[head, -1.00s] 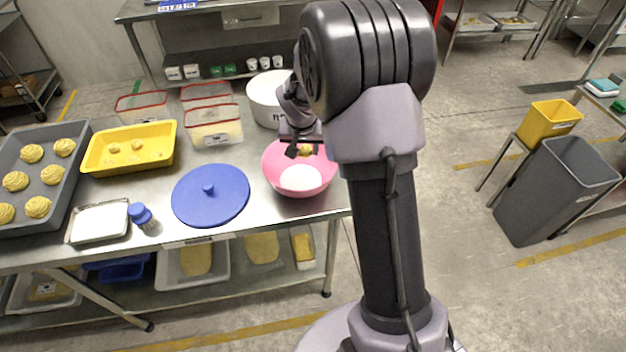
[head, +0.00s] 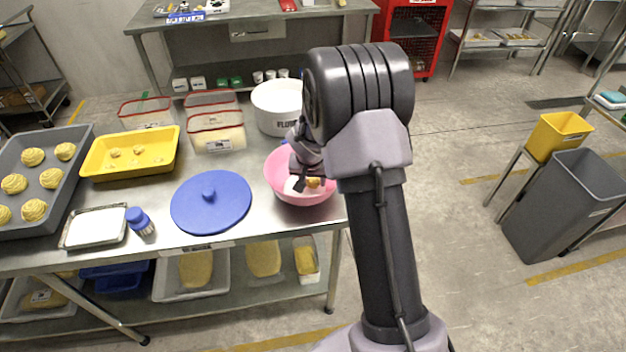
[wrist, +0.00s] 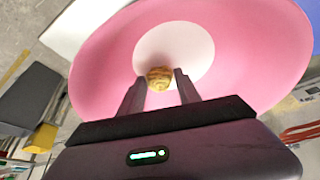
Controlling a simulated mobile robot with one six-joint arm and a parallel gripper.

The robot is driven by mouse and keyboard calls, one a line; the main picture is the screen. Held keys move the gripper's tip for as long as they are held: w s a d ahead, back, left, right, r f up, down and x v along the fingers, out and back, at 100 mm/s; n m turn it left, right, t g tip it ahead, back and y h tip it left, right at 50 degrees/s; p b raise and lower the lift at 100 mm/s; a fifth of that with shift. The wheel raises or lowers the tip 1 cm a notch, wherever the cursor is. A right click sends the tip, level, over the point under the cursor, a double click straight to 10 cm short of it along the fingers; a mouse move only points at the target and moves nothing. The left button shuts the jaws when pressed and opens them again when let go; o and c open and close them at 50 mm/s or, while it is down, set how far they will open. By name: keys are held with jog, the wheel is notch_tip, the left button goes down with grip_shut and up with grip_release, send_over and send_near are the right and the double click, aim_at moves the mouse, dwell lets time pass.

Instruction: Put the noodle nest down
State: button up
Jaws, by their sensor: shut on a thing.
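The noodle nest (wrist: 159,78) is a small yellow-brown ball held between the two fingers of my gripper (wrist: 160,86) in the wrist view. It also shows in the head view (head: 313,182), partly covered by my gripper (head: 306,186). My gripper is shut on it, over or inside the pink bowl (head: 278,180). In the wrist view the bowl (wrist: 250,45) spreads under the nest, with a white round area (wrist: 190,45) in its middle. I cannot tell how far the nest is above that white area.
A blue lid (head: 225,215) lies left of the bowl. A white flour tub (head: 277,108) stands behind it. My arm hides the area right of the bowl.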

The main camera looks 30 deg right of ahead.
jog(key=shift+f+b, duration=0.45)
jog(key=shift+b, duration=0.05)
jog(key=o, duration=1.3)
jog(key=shift+r, duration=0.1)
jog(key=s+a+f+p+v, duration=0.1)
jog(key=p+v, duration=0.4)
jog(key=v, duration=1.8)
jog(key=s+a+r+y, duration=0.1)
jog(key=s+a+r, duration=0.2)
jog(key=s, duration=0.4)
jog(key=s+a+r+n+t+y, duration=0.1)
jog(key=s+a+r+y, duration=0.1)
jog(key=s+a, duration=0.4)
jog(key=s+a+r+n+t+y, duration=0.1)
jog(key=s+a+r, duration=0.3)
jog(key=s, duration=0.5)
jog(key=shift+a+r+y, duration=0.2)
jog(key=shift+a+y, duration=0.1)
jog(key=shift+a, duration=0.1)
